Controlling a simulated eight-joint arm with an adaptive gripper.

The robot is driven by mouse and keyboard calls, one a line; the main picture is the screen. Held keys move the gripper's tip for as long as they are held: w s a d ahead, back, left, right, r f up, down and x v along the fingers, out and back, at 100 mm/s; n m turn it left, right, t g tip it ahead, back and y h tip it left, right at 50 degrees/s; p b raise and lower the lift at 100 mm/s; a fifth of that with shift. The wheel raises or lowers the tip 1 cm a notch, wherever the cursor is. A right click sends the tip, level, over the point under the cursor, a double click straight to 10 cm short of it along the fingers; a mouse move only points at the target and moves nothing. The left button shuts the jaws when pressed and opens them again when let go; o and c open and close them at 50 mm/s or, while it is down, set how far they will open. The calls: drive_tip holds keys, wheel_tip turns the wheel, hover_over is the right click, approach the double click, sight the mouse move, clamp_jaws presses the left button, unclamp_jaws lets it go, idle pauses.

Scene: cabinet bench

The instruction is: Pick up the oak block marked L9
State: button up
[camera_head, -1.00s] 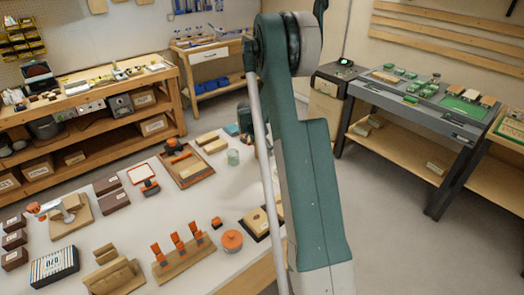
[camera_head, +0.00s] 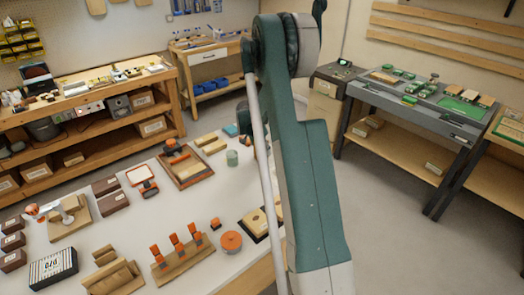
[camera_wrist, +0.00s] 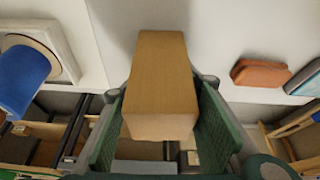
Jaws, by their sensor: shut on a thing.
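An oak-coloured wooden block (camera_wrist: 162,82) fills the middle of the wrist view. My gripper (camera_wrist: 160,112) is shut on it, with a green pad against each side. No L9 mark shows on the faces in view, so I cannot tell which block it is. A shadow lies on the white surface behind it; whether the block is clear of that surface I cannot tell. In the head view my arm hides the gripper and the held block.
In the wrist view a blue cylinder (camera_wrist: 24,78) stands left and a reddish-brown piece (camera_wrist: 260,73) lies right.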

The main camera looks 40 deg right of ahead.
drive_tip(key=shift+r+p, duration=0.75)
drive_tip(key=shift+r, duration=4.25)
